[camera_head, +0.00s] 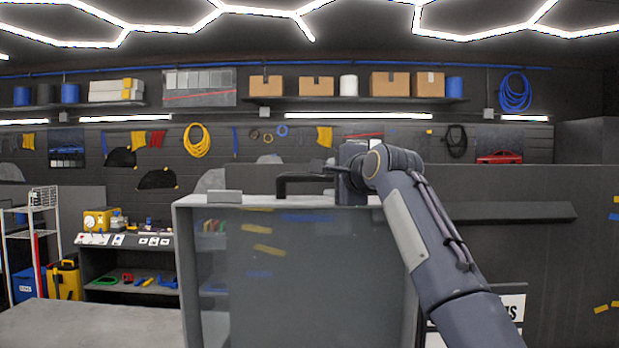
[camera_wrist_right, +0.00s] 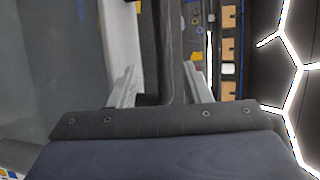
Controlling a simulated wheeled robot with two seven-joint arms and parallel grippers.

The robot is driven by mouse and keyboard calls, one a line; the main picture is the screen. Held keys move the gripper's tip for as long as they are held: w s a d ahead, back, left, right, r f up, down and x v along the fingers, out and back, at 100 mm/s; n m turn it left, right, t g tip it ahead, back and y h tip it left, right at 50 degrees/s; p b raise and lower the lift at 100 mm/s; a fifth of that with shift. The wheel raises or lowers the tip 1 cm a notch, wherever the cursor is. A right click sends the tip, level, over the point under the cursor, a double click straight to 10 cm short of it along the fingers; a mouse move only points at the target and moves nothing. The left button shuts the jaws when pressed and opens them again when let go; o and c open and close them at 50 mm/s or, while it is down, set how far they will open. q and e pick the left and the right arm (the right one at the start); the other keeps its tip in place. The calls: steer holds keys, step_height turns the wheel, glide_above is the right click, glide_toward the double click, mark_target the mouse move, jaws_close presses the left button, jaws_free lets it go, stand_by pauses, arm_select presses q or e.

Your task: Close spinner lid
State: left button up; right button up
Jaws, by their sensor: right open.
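A large grey see-through panel with a pale frame, apparently the spinner lid (camera_head: 300,285), stands upright in front of me in the head view. A dark bar handle (camera_head: 281,187) sticks up at its top edge. My right gripper (camera_head: 322,169) is at the top edge, pointing left beside the handle. In the right wrist view, the gripper (camera_wrist_right: 160,85) is open, with a dark bar (camera_wrist_right: 152,45), likely the handle, between its two fingers. I cannot tell whether either finger touches it. The spinner's body is not clearly seen. My left gripper is out of view.
A dark workbench (camera_head: 150,240) with small tools stands at the left behind the panel. Boxes (camera_head: 393,84) stand on a wall shelf. A dark partition (camera_head: 540,250) stands at the right.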

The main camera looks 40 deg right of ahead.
mark_target(319, 178)
steer(key=p+x, duration=0.1)
steer(key=x, duration=0.1)
steer(key=p+x, duration=0.1)
steer(key=x, duration=0.2)
steer(key=p+x, duration=0.1)
steer(key=x, duration=0.2)
steer(key=shift+r+p, duration=0.25)
steer(key=shift+p, duration=0.1)
jaws_close()
